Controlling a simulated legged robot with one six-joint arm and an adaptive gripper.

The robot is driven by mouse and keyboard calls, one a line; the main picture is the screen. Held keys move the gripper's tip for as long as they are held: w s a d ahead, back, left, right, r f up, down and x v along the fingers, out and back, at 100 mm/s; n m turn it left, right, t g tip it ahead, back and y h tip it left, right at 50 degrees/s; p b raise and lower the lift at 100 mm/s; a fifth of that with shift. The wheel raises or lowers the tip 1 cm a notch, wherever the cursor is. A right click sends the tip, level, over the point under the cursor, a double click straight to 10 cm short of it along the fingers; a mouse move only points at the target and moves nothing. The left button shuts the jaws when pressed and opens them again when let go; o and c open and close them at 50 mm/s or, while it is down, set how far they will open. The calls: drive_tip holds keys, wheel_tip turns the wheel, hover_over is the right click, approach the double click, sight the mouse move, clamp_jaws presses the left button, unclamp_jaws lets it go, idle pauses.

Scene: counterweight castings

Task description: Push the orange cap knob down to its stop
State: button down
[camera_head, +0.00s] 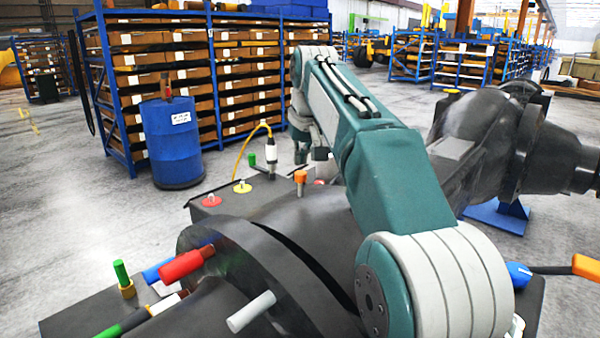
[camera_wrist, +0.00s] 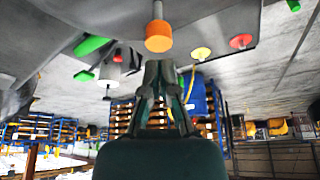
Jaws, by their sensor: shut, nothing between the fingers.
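The orange cap knob (camera_head: 300,176) stands upright on a thin metal stem on the dark bench, just beyond the large dark casting. In the wrist view, which looks upside down, the orange cap (camera_wrist: 158,37) is just past my fingertips, with its pale stem showing behind it. My gripper (camera_wrist: 159,70) is shut and empty, its fingertips close together and seemingly a small gap from the cap. In the head view my gripper (camera_head: 313,153) is partly hidden by my own arm, near the knob and above the bench.
A red disc knob (camera_head: 211,201), a yellow one (camera_head: 242,187) and a white-and-black cylinder (camera_head: 271,150) with a yellow cable stand close by. A green-topped peg (camera_head: 121,273) and red-handled part (camera_head: 186,263) are at front left. A blue barrel (camera_head: 174,145) stands behind on open floor.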

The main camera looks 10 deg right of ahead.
drive_tip(key=shift+r, duration=0.25)
drive_tip(key=shift+r, duration=2.5)
